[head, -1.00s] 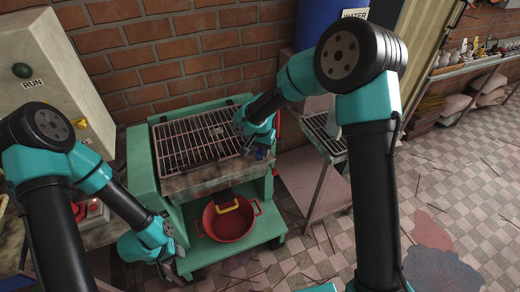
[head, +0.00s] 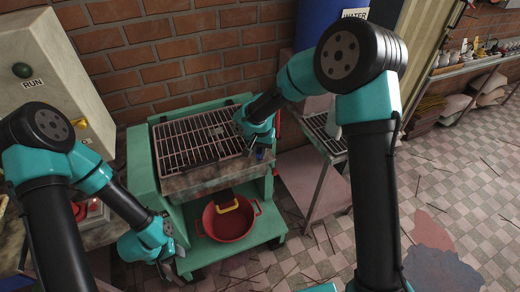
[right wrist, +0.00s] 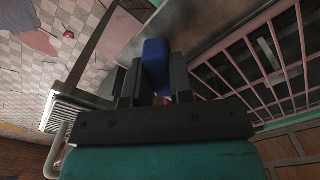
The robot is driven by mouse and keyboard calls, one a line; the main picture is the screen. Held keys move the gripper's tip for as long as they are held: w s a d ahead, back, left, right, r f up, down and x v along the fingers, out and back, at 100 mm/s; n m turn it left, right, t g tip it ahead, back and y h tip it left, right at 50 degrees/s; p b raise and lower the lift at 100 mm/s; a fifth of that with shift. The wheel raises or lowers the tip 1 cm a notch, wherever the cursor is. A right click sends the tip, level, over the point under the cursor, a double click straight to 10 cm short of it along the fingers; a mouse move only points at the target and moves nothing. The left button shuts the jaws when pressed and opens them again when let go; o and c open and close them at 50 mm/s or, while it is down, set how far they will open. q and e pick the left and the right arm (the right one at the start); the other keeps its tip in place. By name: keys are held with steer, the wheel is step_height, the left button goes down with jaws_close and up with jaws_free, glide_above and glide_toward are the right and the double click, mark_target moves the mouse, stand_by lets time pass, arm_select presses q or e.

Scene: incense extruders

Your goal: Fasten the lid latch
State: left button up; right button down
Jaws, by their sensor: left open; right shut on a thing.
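A pink barred lid (head: 185,150) lies down over the top of the green extruder machine (head: 143,165). At its front right corner is a small blue piece (head: 260,154), which looks like the latch handle. My right gripper (head: 258,150) is at that corner. In the right wrist view, its jaws (right wrist: 154,88) are shut on the blue latch handle (right wrist: 156,60), beside the lid bars. The catch of the latch is hidden. My left gripper (head: 174,254) is open and empty, low at the machine's front left, away from the lid.
A RUN control box (head: 50,80) is at the left. A side stand (head: 318,175) is close on the right. The tiled floor (head: 455,180) at right is mostly clear.

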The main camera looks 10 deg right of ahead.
mark_target(260, 149)
steer(key=n, duration=0.3)
steer(key=shift+n, duration=2.1)
steer(key=c, duration=1)
jaws_free()
steer(key=shift+r, duration=0.1)
step_height(260, 149, up, 17)
steer(key=shift+r, duration=0.15)
